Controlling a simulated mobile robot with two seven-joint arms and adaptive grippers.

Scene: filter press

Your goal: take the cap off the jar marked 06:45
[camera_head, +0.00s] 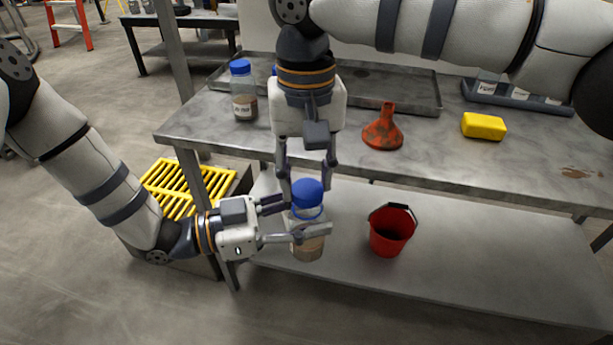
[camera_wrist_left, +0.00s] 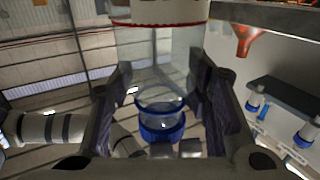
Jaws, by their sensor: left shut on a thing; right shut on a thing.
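My left gripper (camera_head: 278,222) is shut around the body of a clear jar (camera_head: 308,246) with brown contents, held upright in front of the table edge. The jar also fills the middle of the left wrist view (camera_wrist_left: 160,65); its mark is not readable. My right gripper (camera_head: 308,172) points down from above and is shut on the jar's blue cap (camera_head: 307,190). The cap also shows in the left wrist view (camera_wrist_left: 162,132). A clear band shows between the cap and a blue ring at the jar's neck; I cannot tell if the cap is free.
Another blue-capped jar (camera_head: 243,107) stands at the table's left; a blue cap shows behind my right gripper. An orange funnel (camera_head: 383,130), a yellow sponge (camera_head: 484,126) and a metal tray (camera_head: 400,88) are on the table (camera_head: 440,160). A red bucket (camera_head: 391,232) stands on the lower shelf.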

